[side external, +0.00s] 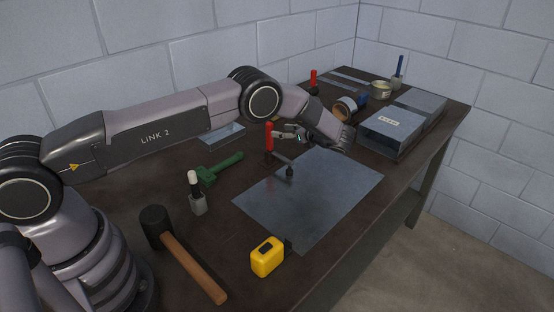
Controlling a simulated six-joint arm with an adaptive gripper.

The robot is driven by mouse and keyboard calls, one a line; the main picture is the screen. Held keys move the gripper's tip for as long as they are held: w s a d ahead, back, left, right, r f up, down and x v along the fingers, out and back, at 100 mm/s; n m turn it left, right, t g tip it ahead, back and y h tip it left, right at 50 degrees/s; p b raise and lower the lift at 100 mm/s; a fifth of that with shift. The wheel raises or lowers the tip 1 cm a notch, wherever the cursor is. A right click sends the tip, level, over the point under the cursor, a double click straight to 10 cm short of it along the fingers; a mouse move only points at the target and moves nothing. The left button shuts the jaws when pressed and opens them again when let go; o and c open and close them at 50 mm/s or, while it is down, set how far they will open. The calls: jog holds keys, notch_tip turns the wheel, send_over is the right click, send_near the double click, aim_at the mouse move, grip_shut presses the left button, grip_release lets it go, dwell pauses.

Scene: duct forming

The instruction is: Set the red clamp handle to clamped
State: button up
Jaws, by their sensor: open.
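The red clamp handle (269,136) stands upright on a dark toggle clamp (283,160) near the middle of the table. The clamp's arm reaches over the back left part of a flat grey metal sheet (320,205), and its dark tip (289,172) is over the sheet. I cannot tell whether the tip touches it. My gripper (284,136) is open, just right of the red handle and pointing left at it. I cannot tell whether the fingers are around the handle or beside it.
A second red handle (313,77) stands farther back. A green tool (219,169), a small white-topped bottle (197,196), a mallet (190,262) and a yellow tape measure (267,257) lie toward the front. A labelled metal box (391,132), tape roll (346,107) and tin (381,89) are at the back right.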

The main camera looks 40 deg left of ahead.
jog(key=v, duration=0.6)
jog(key=shift+d+r, duration=0.15)
jog(key=s+a+r+n+h, duration=0.2)
jog(key=s+r+n+h, duration=0.2)
jog(key=s+r, duration=0.55)
jog(key=s+a+r+n+h, duration=0.2)
jog(key=s+r+n+h, duration=0.2)
jog(key=r, duration=1.1)
jog(key=s+r+n+t+h, duration=0.1)
jog(key=s+r+n+h, duration=0.15)
jog(key=s, duration=0.55)
jog(key=s+r+n+t+h, duration=0.1)
jog(key=s+r+n+t, duration=0.15)
jog(key=s, duration=0.55)
jog(key=s+d+f+n+t+h, duration=0.2)
jog(key=s+n, duration=0.3)
jog(key=s, duration=0.7)
jog(key=shift+s+d+f+h, duration=0.15)
jog(key=shift+d+f+h, duration=0.25)
jog(key=shift+h, duration=0.15)
